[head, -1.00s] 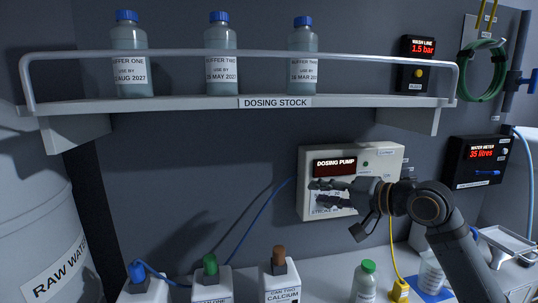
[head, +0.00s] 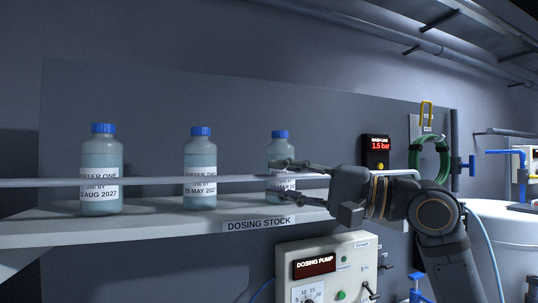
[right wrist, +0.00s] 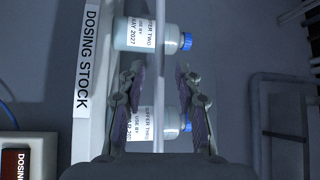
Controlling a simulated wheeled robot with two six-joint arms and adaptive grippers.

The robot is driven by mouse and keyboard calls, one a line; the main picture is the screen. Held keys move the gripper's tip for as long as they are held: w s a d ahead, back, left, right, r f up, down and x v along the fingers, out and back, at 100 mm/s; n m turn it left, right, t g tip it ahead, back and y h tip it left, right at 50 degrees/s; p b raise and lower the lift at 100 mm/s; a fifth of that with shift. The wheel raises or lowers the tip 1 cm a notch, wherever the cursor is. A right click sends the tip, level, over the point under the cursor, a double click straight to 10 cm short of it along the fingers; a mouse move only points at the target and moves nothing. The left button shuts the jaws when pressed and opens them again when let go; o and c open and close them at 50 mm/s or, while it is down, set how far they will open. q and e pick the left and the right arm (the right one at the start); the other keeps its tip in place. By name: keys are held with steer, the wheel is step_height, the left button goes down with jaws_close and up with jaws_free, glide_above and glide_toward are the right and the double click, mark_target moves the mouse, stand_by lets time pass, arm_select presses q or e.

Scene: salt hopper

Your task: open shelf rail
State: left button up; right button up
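The shelf rail (head: 245,179) is a pale grey bar along the front of the shelf (head: 60,233) marked DOSING STOCK. It runs across the fronts of the bottles. My right gripper (head: 290,181) is at the rail's right part, in front of the third bottle, with one finger above the rail and one below. In the right wrist view the rail (right wrist: 159,50) passes between the two spread fingers of the gripper (right wrist: 164,105), with gaps visible on both sides. Part of the rail is hidden behind my gripper. My left gripper is out of view.
Three blue-capped bottles stand behind the rail: Buffer One (head: 101,170), Buffer Two (head: 200,170) and a third (head: 281,150), partly covered by my fingers. The dosing pump box (head: 330,268) is below. A wash line display (head: 376,150) and green hose (head: 415,160) hang at right.

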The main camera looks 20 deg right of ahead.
mark_target(263, 177)
steer(key=shift+p+x, duration=0.65)
steer(key=shift+x, duration=0.65)
steer(key=shift+w, duration=0.1)
steer(key=shift+c, duration=0.3)
jaws_close()
steer(key=shift+f, duration=0.1)
